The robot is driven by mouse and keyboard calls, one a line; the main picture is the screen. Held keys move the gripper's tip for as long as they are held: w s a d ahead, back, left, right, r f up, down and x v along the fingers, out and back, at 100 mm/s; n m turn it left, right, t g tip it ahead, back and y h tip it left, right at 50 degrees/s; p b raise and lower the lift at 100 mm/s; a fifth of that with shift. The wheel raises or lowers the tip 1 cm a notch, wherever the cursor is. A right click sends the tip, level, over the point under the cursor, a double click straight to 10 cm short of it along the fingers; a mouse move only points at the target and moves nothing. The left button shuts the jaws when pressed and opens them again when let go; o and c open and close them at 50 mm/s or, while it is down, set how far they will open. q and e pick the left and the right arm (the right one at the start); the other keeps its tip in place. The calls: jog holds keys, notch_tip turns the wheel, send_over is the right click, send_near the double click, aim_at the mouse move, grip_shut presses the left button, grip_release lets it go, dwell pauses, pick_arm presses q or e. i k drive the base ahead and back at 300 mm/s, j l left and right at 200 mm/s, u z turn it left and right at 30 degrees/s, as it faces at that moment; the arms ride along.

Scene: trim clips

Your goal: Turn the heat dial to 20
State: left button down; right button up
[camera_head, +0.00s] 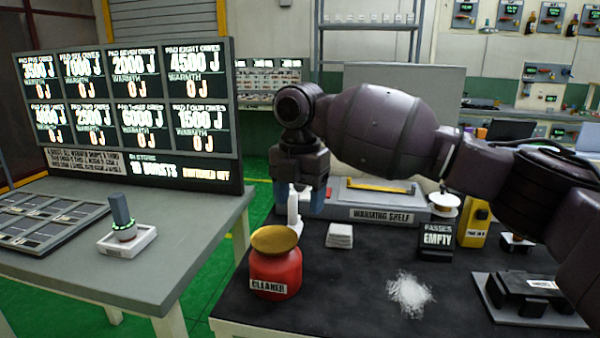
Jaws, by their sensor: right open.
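I see no part plainly labelled as a heat dial. My right gripper (300,200) points down with blue fingertips apart, open and empty. It hangs above the dark table, in front of the warming shelf (385,214) and above and behind a red cleaner jar (275,272) with a tan lid. A white bottle-like thing behind the jar is partly hidden by the gripper. My left gripper is out of view.
A display board (135,110) with joule and warmth readings stands on the left table (190,240). A green-floored gap separates the tables.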

aim_at(299, 188)
jog(key=i, duration=1)
